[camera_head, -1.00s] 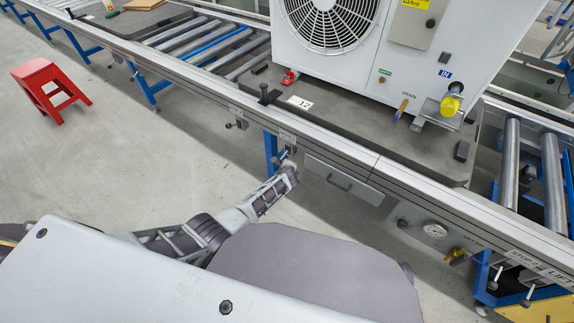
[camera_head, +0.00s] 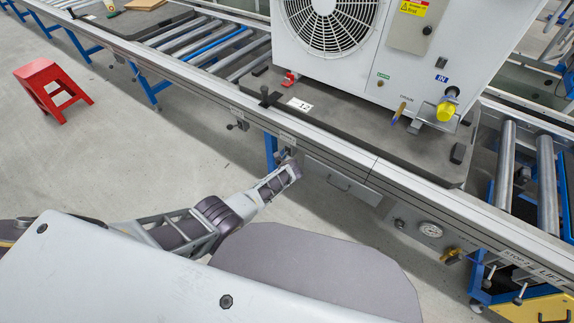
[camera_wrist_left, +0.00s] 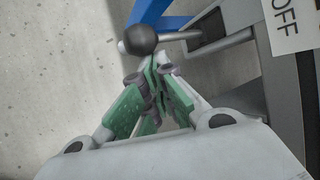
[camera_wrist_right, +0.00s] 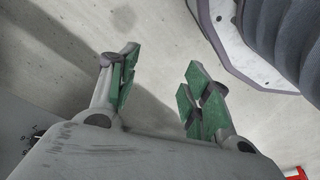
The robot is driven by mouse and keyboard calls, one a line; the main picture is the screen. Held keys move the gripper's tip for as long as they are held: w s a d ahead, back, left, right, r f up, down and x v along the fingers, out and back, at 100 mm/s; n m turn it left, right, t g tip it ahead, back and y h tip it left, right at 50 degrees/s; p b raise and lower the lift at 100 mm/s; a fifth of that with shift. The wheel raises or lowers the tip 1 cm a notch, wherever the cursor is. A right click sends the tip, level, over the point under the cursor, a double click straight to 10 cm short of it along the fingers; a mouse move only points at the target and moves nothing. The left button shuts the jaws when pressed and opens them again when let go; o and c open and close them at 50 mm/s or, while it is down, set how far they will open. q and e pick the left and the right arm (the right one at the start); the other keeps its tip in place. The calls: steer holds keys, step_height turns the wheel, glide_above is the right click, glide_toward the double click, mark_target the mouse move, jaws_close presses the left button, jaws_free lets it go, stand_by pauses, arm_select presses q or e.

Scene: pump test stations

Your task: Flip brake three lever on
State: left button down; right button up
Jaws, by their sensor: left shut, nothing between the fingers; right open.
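The lever with a black ball knob (camera_wrist_left: 140,39) shows in the left wrist view. Its metal rod runs right to a slot in a grey housing beside a white label reading OFF (camera_wrist_left: 290,24). My left gripper (camera_wrist_left: 158,88) is shut with nothing held, its green-padded fingertips just below the knob; I cannot tell whether they touch. In the head view the left gripper (camera_head: 285,158) is at the conveyor's front side, and the lever there is largely hidden. My right gripper (camera_wrist_right: 157,85) is open and empty above the floor, seen only in the right wrist view.
The conveyor's front rail (camera_head: 330,150) runs across the view, carrying a white fan unit (camera_head: 345,40) on a dark pallet (camera_head: 345,124). Another small lever (camera_head: 238,124) is further left, with more levers at lower right. A red stool (camera_head: 50,85) stands on open floor.

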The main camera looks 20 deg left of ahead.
arm_select(q)
steer(key=shift+r+p, duration=1.2)
steer(key=shift+p, duration=0.15)
arm_select(e)
steer(key=shift+s+d+f, duration=0.55)
steer(key=shift+d+f, duration=0.05)
steer(key=shift+f, duration=0.2)
arm_select(q)
steer(key=shift+s+d+r, duration=0.1)
steer(key=shift+s+r, duration=0.15)
steer(key=shift+r, duration=0.05)
steer(key=v, duration=1.1)
steer(key=shift+w+r, duration=0.15)
stand_by(0.9)
stand_by(0.6)
